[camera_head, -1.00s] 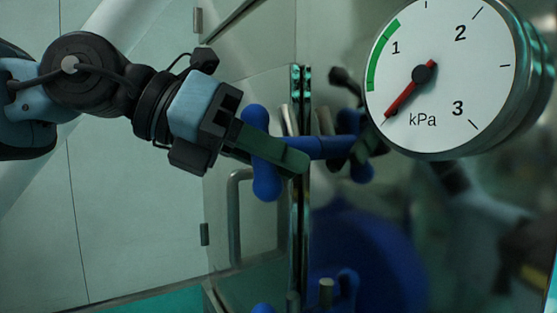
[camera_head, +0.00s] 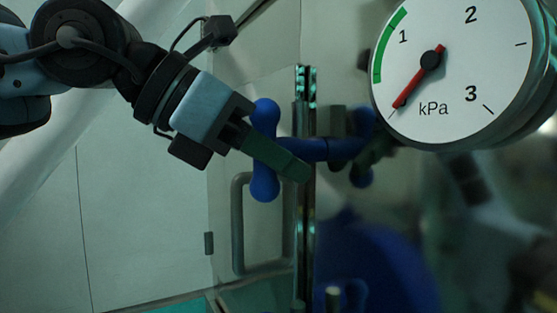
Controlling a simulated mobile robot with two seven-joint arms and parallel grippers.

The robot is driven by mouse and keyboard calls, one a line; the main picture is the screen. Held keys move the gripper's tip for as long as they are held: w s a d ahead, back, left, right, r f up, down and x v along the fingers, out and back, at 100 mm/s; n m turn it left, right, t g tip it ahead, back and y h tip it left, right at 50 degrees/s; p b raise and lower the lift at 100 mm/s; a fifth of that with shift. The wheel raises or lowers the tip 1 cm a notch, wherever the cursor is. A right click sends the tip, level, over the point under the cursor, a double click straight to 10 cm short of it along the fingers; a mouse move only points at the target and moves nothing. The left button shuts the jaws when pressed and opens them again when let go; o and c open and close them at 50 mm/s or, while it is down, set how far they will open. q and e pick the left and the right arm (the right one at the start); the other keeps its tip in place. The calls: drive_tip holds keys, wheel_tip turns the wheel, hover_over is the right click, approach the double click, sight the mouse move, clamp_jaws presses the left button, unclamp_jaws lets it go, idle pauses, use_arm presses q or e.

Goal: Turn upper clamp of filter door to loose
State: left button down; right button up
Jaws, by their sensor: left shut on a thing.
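The upper clamp (camera_head: 265,184) of the filter door is a blue knob with rounded lobes, one up and one down, on a blue stem that runs right to the door edge. My left gripper (camera_head: 285,160) comes in from the upper left, tilted down to the right, and is shut on the upper clamp. Its near finger covers the middle of the knob; the far finger is mostly hidden. The filter door (camera_head: 306,225) shows as a narrow upright edge with shiny metal, right of the knob. My right gripper is not in view.
A round pressure gauge (camera_head: 455,60) marked kPa fills the upper right, its red needle pointing lower left. A grey bar handle (camera_head: 238,225) stands below the gripper. Another blue part (camera_head: 352,292) shows at the bottom edge. The shiny surface at right carries blurred reflections.

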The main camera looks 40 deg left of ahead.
use_arm(q)
drive_tip(key=c, duration=1.3)
unclamp_jaws()
drive_tip(key=v, duration=0.8)
drive_tip(key=shift+w, duration=0.1)
